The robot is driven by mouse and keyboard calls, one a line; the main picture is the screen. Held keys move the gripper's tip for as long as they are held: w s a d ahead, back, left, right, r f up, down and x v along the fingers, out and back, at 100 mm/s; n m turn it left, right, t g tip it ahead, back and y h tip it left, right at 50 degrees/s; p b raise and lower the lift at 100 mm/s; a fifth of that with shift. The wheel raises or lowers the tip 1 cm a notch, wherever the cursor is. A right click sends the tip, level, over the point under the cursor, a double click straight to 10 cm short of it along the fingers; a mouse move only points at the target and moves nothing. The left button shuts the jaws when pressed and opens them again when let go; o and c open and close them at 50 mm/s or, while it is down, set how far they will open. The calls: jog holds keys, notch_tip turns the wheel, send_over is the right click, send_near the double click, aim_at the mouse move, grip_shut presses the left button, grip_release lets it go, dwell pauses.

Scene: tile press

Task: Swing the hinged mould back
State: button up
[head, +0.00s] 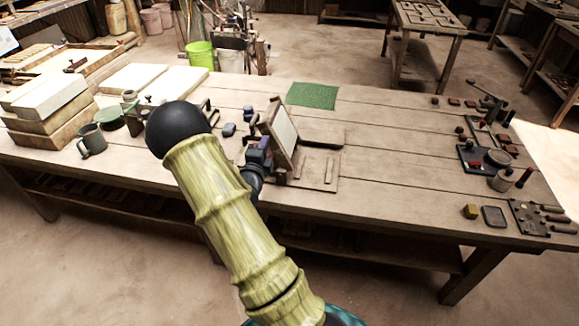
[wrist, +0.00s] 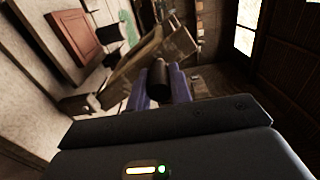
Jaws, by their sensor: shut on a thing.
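The hinged mould (head: 283,132) stands steeply tilted up on its wooden base board (head: 318,168) in the head view. It is a wooden frame with a pale panel facing right. My gripper (head: 258,152) is at its near left side, partly hidden by my arm. In the wrist view my gripper's purple fingers (wrist: 169,84) are shut on a dark round handle (wrist: 159,78). The mould's wooden edge (wrist: 133,70) runs up beside them. The join between handle and mould is hard to make out.
A green mat (head: 312,95) lies behind the mould. A mug (head: 91,140) and stacked blocks (head: 45,105) stand left. Small tools and a black press-like device (head: 484,160) lie at the right. The table's (head: 400,165) middle right is clear.

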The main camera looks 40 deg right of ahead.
jog(key=shift+s+d+r+b, duration=0.2)
jog(key=shift+s+d, duration=0.35)
jog(key=shift+s, duration=0.2)
jog(key=shift+s+d+r+b, duration=0.2)
jog(key=shift+s+d, duration=0.35)
jog(key=shift+s, duration=0.15)
jog(key=s+d+b, duration=0.1)
jog(key=s, duration=0.1)
jog(key=s+d+f+b, duration=0.1)
jog(key=s+d+b, duration=0.1)
